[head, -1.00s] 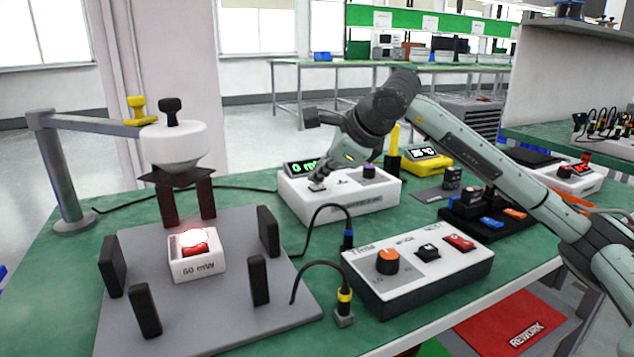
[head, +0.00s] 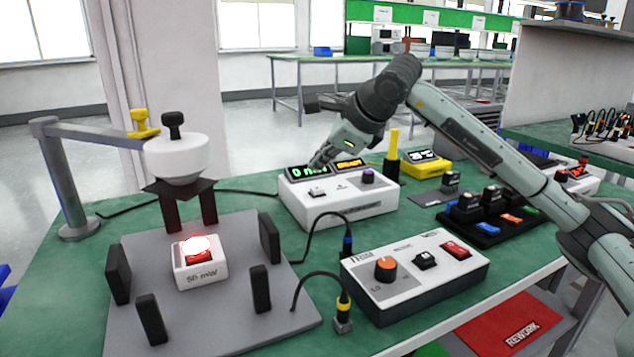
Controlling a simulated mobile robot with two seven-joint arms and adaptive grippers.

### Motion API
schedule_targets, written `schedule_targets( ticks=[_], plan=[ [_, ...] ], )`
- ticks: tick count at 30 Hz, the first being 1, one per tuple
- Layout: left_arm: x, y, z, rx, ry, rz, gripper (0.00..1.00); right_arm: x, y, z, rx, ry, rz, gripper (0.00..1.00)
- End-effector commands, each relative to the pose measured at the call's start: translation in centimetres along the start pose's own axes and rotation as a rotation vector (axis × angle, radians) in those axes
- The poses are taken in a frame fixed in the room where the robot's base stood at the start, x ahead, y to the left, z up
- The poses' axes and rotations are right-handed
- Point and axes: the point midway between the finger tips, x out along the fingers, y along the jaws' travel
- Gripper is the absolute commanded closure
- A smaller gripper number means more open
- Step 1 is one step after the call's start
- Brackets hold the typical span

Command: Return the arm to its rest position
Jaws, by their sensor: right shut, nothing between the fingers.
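My right arm reaches in from the right edge over the green bench. Its gripper (head: 322,162) is shut and empty. It is above the back of the white meter box (head: 340,203), in front of its lit green display (head: 306,171). The gripper appears raised clear of the box's switches, though the exact gap is hard to tell. My left gripper is not in view.
A grey plate with black posts holds a white block (head: 200,261) with a glowing red top, under a white lamp-like head (head: 176,158). A trim box (head: 415,277) with an orange knob stands at front. A yellow meter (head: 425,163) and black tray (head: 490,226) lie near my arm.

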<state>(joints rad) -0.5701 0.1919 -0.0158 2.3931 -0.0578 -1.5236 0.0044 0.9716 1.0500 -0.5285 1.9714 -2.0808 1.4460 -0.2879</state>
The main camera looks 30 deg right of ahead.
Motion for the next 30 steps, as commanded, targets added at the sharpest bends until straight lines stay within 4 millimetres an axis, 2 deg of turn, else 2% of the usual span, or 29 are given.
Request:
schedule_targets(
  ticks=[1, 8, 30],
  plan=[
    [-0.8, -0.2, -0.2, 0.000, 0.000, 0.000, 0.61, -0.7, -0.5, 0.5, 0.000, 0.000, 0.000, 1.00],
    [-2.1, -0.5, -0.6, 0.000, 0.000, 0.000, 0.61, -2.1, -1.5, 1.5, 0.000, 0.000, 0.001, 1.00],
    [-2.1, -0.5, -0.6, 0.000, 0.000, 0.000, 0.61, -2.0, -1.5, 1.5, 0.000, 0.000, 0.001, 1.00]
  ],
)
